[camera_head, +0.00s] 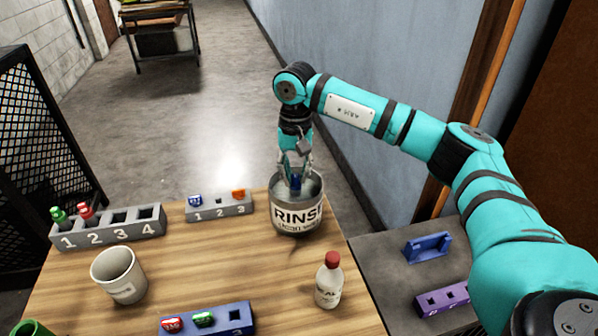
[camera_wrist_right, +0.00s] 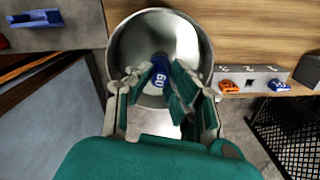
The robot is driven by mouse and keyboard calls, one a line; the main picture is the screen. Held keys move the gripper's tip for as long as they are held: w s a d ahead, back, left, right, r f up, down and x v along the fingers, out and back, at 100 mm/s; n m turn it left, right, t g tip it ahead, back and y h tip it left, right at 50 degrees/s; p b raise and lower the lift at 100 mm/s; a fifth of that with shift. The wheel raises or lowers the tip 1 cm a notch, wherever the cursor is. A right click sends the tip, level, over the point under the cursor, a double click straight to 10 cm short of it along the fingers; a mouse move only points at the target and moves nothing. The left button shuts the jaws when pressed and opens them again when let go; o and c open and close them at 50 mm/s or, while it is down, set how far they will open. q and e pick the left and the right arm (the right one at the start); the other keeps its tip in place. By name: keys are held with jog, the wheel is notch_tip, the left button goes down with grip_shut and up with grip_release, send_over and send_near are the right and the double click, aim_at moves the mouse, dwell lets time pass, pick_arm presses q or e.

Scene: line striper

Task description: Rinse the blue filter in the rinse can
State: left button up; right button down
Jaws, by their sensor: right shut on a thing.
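The rinse can (camera_head: 297,217) is a metal can labelled "RINSE" at the back right of the wooden table. My right gripper (camera_head: 295,178) points down into its mouth. It is shut on the blue filter (camera_wrist_right: 160,70), which carries the marking "60" or "09". In the right wrist view the filter is inside the outline of the can's opening (camera_wrist_right: 122,50), between the fingers (camera_wrist_right: 160,88). In the head view only a bit of blue shows between the fingers. How deep the filter sits is hard to tell. My left gripper is not in view.
A grey numbered rack (camera_head: 219,208) holds a blue and an orange piece; its middle slot looks empty. Another grey rack (camera_head: 110,230), a beige cup (camera_head: 118,275), a white bottle (camera_head: 329,282) with red cap and a blue rack (camera_head: 208,321) stand on the table.

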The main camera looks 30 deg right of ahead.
notch_tip(320, 180, up, 13)
jog(key=p, duration=0.8)
dwell(0.4)
